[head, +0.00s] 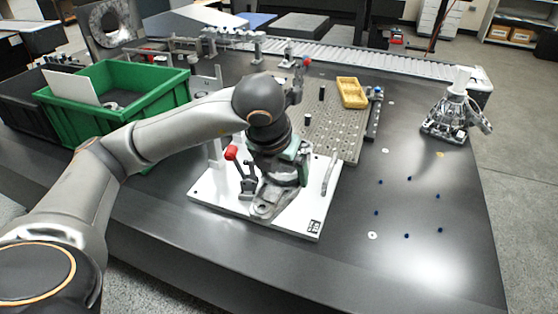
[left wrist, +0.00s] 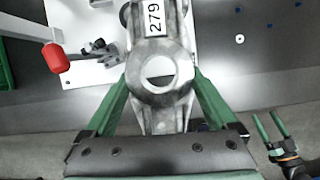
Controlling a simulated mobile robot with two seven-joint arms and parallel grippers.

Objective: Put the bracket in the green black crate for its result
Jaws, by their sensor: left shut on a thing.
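The bracket (head: 272,203) is a grey metal casting at the white fixture plate (head: 210,190). My left gripper (head: 284,170) is shut on it from above. In the left wrist view the bracket (left wrist: 160,65) carries a "279" label, and the green fingers press on both its sides. I cannot tell whether its base touches the plate. The green crate (head: 150,112) stands at the left with a white sheet and a grey part inside. A black crate (head: 18,108) stands beside it, further left. My right gripper (left wrist: 271,128) shows only in the left wrist view, fingers apart and empty.
A red-handled clamp (head: 231,153) stands on the plate near the bracket. Behind is a perforated plate (head: 335,125) with a yellow tray (head: 352,92). Another metal casting (head: 452,118) stands at the right. The table's right front is mostly clear, with small blue dots.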

